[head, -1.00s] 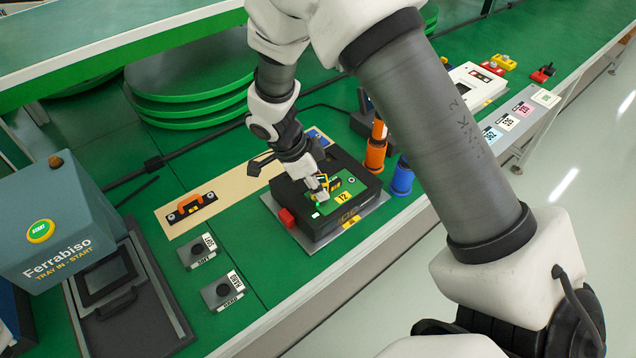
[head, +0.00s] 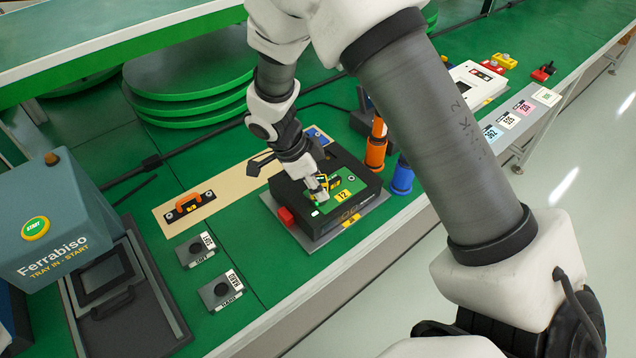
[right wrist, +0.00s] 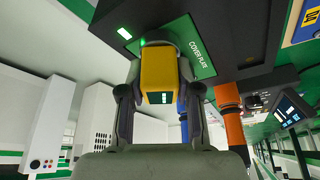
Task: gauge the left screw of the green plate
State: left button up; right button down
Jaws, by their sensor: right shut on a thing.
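The green plate (head: 351,184) lies on top of a black box-shaped unit on a grey base. In the right wrist view the plate (right wrist: 190,52) reads "COVER PLATE" and has a lit green spot near it. My right gripper (head: 321,190) is over the plate's left part. It is shut on a yellow block-shaped tool with a small display, which fills the middle of the right wrist view (right wrist: 160,76). The tool's far end is at the plate, but I cannot tell whether it touches. The left screw is hidden behind the gripper and tool. My left gripper is not in view.
A red button (head: 286,216) sits at the unit's left side. An orange post (head: 376,150) and a blue post (head: 402,178) stand to its right. An orange-handled tool (head: 188,206) lies on a beige strip. Two grey button boxes (head: 221,292) stand at the front left.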

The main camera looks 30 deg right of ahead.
jog(key=shift+s+f+b, duration=0.2)
jog(key=shift+f+b, duration=0.05)
jog(key=shift+b, duration=0.3)
jog(key=c, duration=0.7)
grip_release()
jog(key=shift+r, duration=0.1)
jog(key=v, duration=0.7)
jog(key=shift+s+r, duration=0.3)
jog(key=shift+r, duration=0.15)
jog(key=shift+r, duration=0.15)
